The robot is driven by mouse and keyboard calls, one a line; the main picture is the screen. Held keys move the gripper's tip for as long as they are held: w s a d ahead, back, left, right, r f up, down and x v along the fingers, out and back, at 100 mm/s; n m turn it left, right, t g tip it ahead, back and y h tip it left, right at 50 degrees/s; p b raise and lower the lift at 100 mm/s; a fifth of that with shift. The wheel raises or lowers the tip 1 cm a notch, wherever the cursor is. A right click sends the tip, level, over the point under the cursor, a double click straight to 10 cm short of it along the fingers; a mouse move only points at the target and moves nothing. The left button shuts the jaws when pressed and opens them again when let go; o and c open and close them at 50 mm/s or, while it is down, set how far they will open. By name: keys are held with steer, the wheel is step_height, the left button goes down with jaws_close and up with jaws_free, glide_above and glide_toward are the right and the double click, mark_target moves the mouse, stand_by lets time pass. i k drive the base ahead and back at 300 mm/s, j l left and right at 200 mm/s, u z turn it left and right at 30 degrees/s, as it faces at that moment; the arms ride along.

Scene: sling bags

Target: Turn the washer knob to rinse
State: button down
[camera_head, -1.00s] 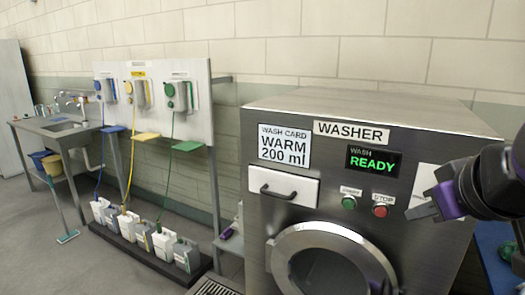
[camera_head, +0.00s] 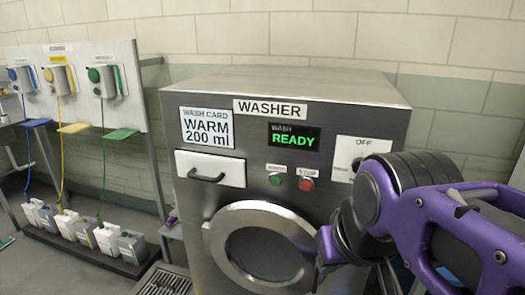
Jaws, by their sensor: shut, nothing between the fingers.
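The washer (camera_head: 290,110) is a grey metal machine with a "WASHER" label. Its display (camera_head: 294,137) reads "WASH READY". A white dial panel (camera_head: 350,147) marked "OFF" is on the right of its front. My arm covers much of this panel. A small dark part of the knob (camera_head: 356,164) seems to show at my arm's edge; the rest is hidden, and I cannot read a rinse mark. My gripper (camera_head: 324,246) is partly visible, shut and empty, low in front of the door's right side and below the panel. I cannot tell whether it touches the washer.
Left of the panel are a green button (camera_head: 275,179) and a red button (camera_head: 306,184). A white drawer (camera_head: 210,168) with a dark handle and the round door (camera_head: 265,250) are shut. Dispensers (camera_head: 105,82) hang on a board at left, above several white jugs (camera_head: 107,238).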

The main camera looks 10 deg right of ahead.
mark_target(356, 164)
steer(key=k+z, duration=0.15)
steer(key=k, duration=0.45)
steer(key=z, duration=1.2)
steer(key=j+z, duration=0.45)
steer(key=j, duration=1.75)
steer(key=j+z, duration=0.25)
steer(key=j, duration=0.25)
steer(key=k+j+z, duration=0.1)
steer(key=j+z, duration=0.15)
steer(key=j, duration=0.25)
